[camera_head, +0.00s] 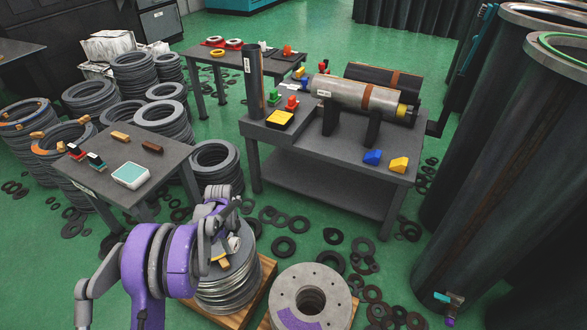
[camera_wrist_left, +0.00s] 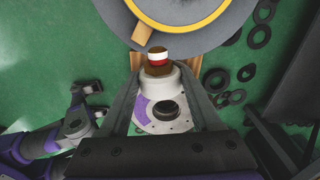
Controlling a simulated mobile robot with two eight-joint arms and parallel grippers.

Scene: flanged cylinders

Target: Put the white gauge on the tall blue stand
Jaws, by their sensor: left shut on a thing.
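My left gripper (camera_wrist_left: 158,68) is shut on the white gauge (camera_wrist_left: 160,84), a short white cylinder with a brown, red and white banded top. It sits between the two fingers in the left wrist view. In the head view the gripper (camera_head: 232,232) is above a stack of metal discs (camera_head: 228,285), and the white gauge (camera_head: 234,243) shows only in part behind the fingers.
The workbench (camera_head: 340,150) carries a long grey cylinder (camera_head: 350,95), an upright dark tube (camera_head: 252,80), a blue block (camera_head: 372,157) and a yellow block (camera_head: 398,164). A side table (camera_head: 165,165) stands left. A flanged disc (camera_head: 283,292) is near; loose rings litter the floor.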

